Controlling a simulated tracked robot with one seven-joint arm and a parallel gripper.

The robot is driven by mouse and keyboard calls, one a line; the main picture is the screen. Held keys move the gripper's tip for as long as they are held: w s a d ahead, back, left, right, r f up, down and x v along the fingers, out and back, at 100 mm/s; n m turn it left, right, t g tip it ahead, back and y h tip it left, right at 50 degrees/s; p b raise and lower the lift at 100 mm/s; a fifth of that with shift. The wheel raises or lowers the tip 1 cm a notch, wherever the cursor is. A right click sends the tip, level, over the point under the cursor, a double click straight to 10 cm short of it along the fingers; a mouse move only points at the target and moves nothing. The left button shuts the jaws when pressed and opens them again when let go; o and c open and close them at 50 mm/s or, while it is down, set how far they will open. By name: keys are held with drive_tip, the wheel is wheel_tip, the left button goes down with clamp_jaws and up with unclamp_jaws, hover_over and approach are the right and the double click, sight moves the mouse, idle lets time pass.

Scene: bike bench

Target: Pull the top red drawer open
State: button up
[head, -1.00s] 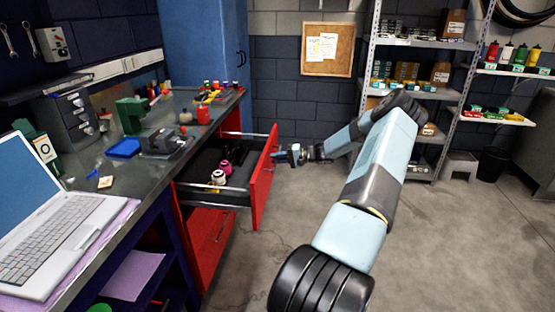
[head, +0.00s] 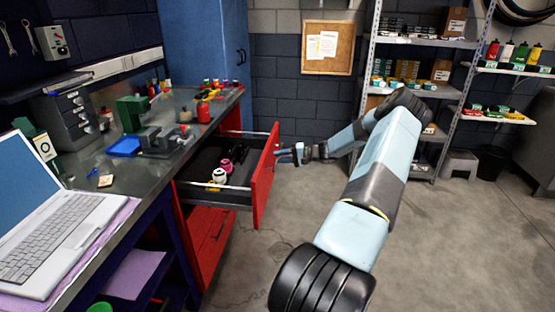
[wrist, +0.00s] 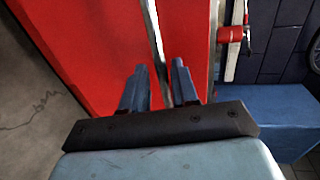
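The top red drawer (head: 264,182) stands pulled well out of the bench cabinet, its front facing right in the head view. In the wrist view its red front (wrist: 95,40) fills much of the picture, with a metal bar handle (wrist: 154,40) running up it. My gripper (head: 281,152) is just right of the drawer front near its far end. In the wrist view my gripper (wrist: 158,80) has its two blue fingers apart, one on each side of the handle, with gaps visible. I cannot tell how deep the handle sits between them.
Small bottles (head: 220,175) lie inside the drawer. A lower red drawer (head: 210,240) is below. The workbench (head: 150,185) carries a laptop (head: 55,228), a vise and small items. A blue cabinet (head: 205,50) stands behind. Shelving (head: 417,92) is at the back right.

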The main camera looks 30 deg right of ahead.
drive_tip(key=v, duration=1.2)
drive_tip(key=shift+s+d, duration=0.2)
drive_tip(key=shift+d, duration=0.1)
drive_tip(key=a+r+n+g+h, duration=0.2)
drive_tip(key=a+r+g, duration=0.2)
drive_tip(key=a+r, duration=0.6)
drive_tip(key=a+r+n+g+h, duration=0.25)
drive_tip(key=a+r+g, duration=0.2)
drive_tip(key=a, duration=0.95)
drive_tip(key=s+a+r+n+h, duration=0.2)
drive_tip(key=s+a+r+h, duration=0.2)
drive_tip(key=s+a+r, duration=0.7)
drive_tip(key=s+a+r+t+h, duration=0.1)
drive_tip(key=s+a+r, duration=0.1)
drive_tip(key=s, duration=0.5)
drive_tip(key=s+a+r+n+t+h, duration=0.1)
drive_tip(key=s+a+r, duration=0.2)
drive_tip(key=s+a, duration=0.2)
drive_tip(key=s+a+r+n+t+h, duration=0.1)
drive_tip(key=s+a+r, duration=0.2)
drive_tip(key=s, duration=0.7)
drive_tip(key=shift+a, duration=0.4)
drive_tip(key=shift+s, duration=0.15)
